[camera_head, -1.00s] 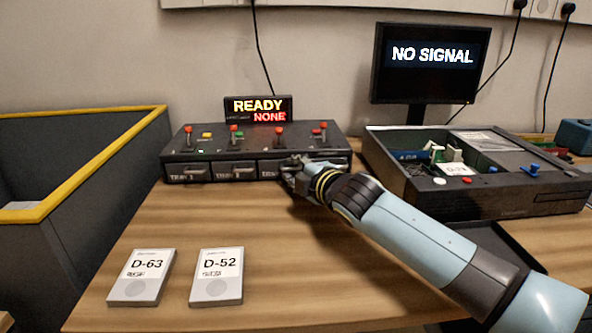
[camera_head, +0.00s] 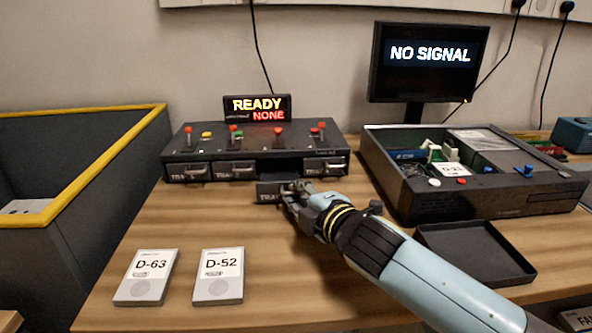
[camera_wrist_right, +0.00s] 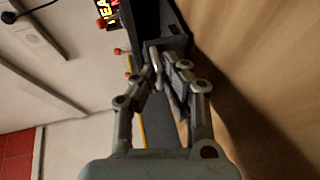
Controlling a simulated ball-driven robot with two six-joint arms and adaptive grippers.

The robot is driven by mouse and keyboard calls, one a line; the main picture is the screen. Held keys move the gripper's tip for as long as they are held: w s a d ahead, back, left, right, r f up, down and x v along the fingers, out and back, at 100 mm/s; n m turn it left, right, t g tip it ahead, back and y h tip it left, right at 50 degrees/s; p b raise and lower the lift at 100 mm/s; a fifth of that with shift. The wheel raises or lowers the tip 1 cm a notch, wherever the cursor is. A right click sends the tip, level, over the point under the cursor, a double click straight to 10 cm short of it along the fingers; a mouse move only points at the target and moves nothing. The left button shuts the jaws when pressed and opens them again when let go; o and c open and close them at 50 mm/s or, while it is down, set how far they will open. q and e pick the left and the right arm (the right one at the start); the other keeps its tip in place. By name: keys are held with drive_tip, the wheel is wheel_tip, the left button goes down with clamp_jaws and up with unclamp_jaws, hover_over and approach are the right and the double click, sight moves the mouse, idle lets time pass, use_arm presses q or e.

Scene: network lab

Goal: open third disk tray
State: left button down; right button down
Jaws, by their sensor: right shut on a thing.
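The dark disk unit (camera_head: 255,150) stands at the back of the table with a row of tray fronts and red-tipped levers on top. The third tray (camera_head: 268,192) is pulled out of the unit toward me, its front well ahead of the other fronts. My right gripper (camera_head: 292,190) is shut on the handle of the third tray (camera_wrist_right: 158,68), and the fingers (camera_wrist_right: 163,75) show around it in the right wrist view. The tray's inside is mostly hidden. The first tray (camera_head: 188,172), second tray (camera_head: 236,170) and fourth tray (camera_head: 325,166) are in. My left gripper is not in view.
Disks D-63 (camera_head: 147,277) and D-52 (camera_head: 219,276) lie on the front left of the table. An open computer case (camera_head: 480,205) and a black flat tray (camera_head: 478,252) are at the right. A display reads READY and NONE (camera_head: 257,108). The table between the disks and unit is clear.

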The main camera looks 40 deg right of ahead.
drive_tip(key=s+a, duration=0.2)
drive_tip(key=s, duration=0.1)
drive_tip(key=shift+s+a, duration=0.1)
drive_tip(key=shift+s, duration=0.15)
drive_tip(key=c, duration=1.5)
unclamp_jaws()
drive_tip(key=shift+o, duration=0.2)
drive_tip(key=v, duration=1.2)
